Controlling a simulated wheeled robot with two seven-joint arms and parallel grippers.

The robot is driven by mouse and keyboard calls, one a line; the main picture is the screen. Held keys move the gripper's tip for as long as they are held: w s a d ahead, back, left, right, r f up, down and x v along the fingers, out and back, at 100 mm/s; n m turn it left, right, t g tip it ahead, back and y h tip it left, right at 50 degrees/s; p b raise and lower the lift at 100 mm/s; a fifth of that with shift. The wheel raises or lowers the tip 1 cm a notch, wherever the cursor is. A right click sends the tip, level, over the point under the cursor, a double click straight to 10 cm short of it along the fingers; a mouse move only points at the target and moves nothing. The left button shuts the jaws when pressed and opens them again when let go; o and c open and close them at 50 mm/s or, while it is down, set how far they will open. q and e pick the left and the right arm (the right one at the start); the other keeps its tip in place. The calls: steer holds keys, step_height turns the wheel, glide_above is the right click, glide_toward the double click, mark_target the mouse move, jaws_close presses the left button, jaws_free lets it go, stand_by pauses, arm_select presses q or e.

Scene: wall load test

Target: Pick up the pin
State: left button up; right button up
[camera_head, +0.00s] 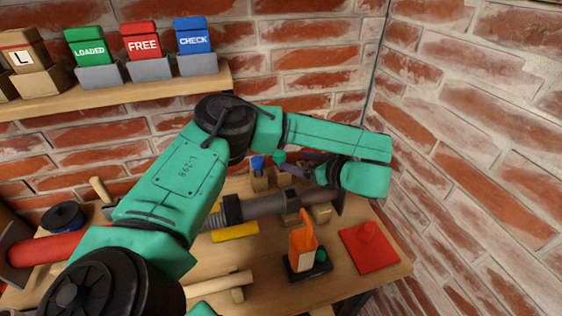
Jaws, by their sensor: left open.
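My left arm (176,172) crosses the picture from the lower left and bends to the right over the bench. My left gripper (291,166) points left at the back of the bench, near small wooden blocks (262,182) and a blue-topped piece (257,163). It is open, but small and partly hidden by its wrist. I cannot tell which piece is the pin; part of the bench is hidden behind my arm. A dark horizontal bar (270,203) lies below the gripper. My right gripper is not in view.
An orange upright piece (303,245) stands on a black base (301,275). Labelled cards stand on the wall shelf (128,97). Brick walls close the back and right.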

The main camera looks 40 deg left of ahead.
mark_target(283, 158)
arm_select(q)
steer(key=b+x, duration=0.1)
steer(key=x, duration=0.2)
steer(key=f+b+x, duration=0.1)
steer(key=x, duration=0.2)
steer(key=shift+w+a+f+b, duration=0.1)
steer(key=shift+b, duration=0.2)
steer(key=shift+a, duration=0.35)
steer(key=shift+w+r, duration=0.15)
steer(key=shift+r, duration=0.05)
steer(key=shift+d, duration=0.1)
jaws_close()
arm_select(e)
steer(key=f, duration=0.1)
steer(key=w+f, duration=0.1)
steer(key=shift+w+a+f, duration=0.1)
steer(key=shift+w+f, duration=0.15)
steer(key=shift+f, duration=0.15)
